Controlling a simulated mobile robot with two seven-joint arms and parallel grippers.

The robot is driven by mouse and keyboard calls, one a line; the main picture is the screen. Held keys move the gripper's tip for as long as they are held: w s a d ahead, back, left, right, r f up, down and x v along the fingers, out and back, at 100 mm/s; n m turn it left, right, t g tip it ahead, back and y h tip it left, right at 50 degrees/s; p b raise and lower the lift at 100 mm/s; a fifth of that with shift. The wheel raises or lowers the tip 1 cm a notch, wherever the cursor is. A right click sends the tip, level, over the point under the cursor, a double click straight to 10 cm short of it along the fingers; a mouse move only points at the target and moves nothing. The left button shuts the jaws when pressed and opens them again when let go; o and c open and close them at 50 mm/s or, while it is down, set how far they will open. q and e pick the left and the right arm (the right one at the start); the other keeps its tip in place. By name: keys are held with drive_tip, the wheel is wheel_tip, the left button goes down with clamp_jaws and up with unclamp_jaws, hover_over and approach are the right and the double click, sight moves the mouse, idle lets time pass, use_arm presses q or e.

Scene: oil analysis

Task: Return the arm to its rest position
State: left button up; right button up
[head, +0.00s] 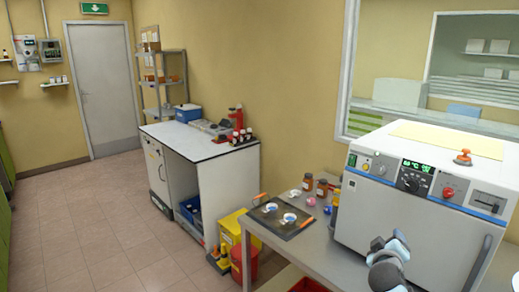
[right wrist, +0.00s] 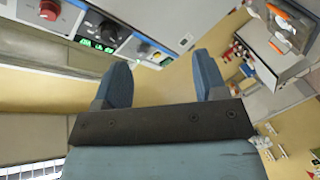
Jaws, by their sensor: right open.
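My right gripper (head: 389,246) is at the lower right of the head view, in front of the white oven-like instrument (head: 390,215). In the right wrist view its two blue-grey fingers stand apart with nothing between them (right wrist: 162,80). It is open and empty. The rest of my right arm is mostly out of view. My left gripper is not in either view.
The instrument's control panel shows in the right wrist view (right wrist: 95,28), close beyond the fingers. Left of it, a grey table (head: 312,250) bears a dark tray (head: 283,228) and several small bottles (head: 321,188). A white bench (head: 200,150) stands farther back. The tiled floor (head: 110,235) is clear at left.

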drive_tip(key=s+a+f+g+y, duration=0.1)
drive_tip(key=s+a+f+y, duration=0.35)
drive_tip(key=s+f, duration=0.45)
drive_tip(key=s+a+f+y, duration=0.3)
drive_tip(key=s+a+f, duration=0.3)
drive_tip(key=s+f, duration=0.3)
drive_tip(key=s+a+f+g+y, duration=0.1)
drive_tip(key=s+a+f+y, duration=0.1)
drive_tip(key=s, duration=0.6)
drive_tip(key=s+a+f+m+g+y, duration=0.1)
drive_tip(key=s+a+f, duration=0.4)
drive_tip(key=s, duration=0.3)
drive_tip(key=shift+s+a+m+y, duration=0.2)
drive_tip(key=shift+s+m+y, duration=0.1)
drive_tip(key=shift+s+y, duration=0.1)
